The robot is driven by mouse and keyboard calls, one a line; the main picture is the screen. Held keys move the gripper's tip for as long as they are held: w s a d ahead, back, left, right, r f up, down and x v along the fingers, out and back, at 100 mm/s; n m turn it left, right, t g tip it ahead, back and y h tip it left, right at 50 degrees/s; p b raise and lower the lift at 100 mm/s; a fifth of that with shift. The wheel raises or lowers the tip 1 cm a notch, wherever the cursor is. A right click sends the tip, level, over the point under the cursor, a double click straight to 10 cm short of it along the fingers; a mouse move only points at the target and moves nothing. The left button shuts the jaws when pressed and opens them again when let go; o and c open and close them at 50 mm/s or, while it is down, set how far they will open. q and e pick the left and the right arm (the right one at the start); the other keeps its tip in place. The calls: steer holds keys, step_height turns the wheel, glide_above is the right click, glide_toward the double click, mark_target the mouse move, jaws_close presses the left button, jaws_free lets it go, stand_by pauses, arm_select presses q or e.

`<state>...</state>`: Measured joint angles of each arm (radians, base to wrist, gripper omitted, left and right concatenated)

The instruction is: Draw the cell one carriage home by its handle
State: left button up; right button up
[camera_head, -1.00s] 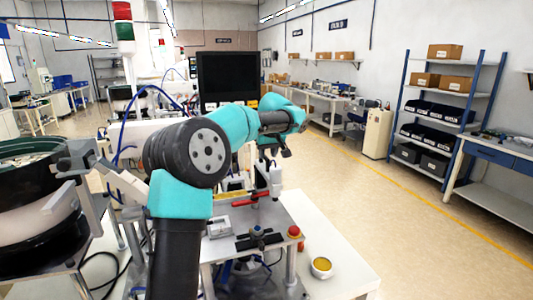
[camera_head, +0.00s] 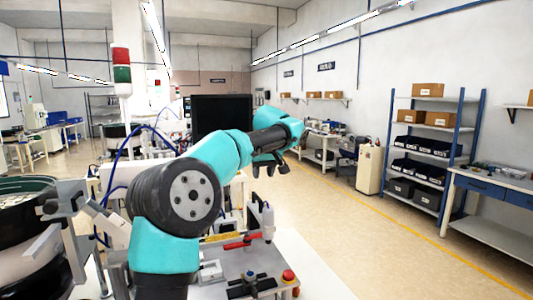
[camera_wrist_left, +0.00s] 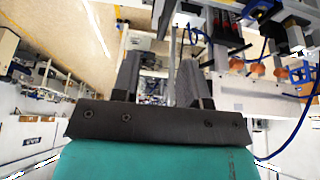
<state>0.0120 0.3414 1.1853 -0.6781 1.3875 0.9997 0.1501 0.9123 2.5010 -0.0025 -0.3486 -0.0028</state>
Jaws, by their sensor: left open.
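My left gripper (camera_head: 270,167) hangs at the end of the teal and black arm, above and beyond the small work plate. Its dark fingers are apart and empty; they also show spread in the left wrist view (camera_wrist_left: 158,72). On the work plate (camera_head: 220,290) lies a red bar (camera_head: 240,243), apart from the gripper, beside a grey upright unit (camera_head: 266,218). I cannot tell whether this bar is the carriage handle. The carriage itself is not clearly made out, and my arm hides part of the station. My right gripper is not in view.
A dark bowl feeder (camera_head: 25,225) stands at the left. A black monitor (camera_head: 221,115) stands behind the arm. A red button (camera_head: 288,276) sits at the plate's right corner. Blue cables hang by the machine. The floor to the right is open, up to the shelving (camera_head: 430,150).

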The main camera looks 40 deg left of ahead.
arm_select(q)
steer(key=v, duration=0.7)
steer(key=shift+d+r, duration=0.15)
steer(key=shift+r, duration=0.2)
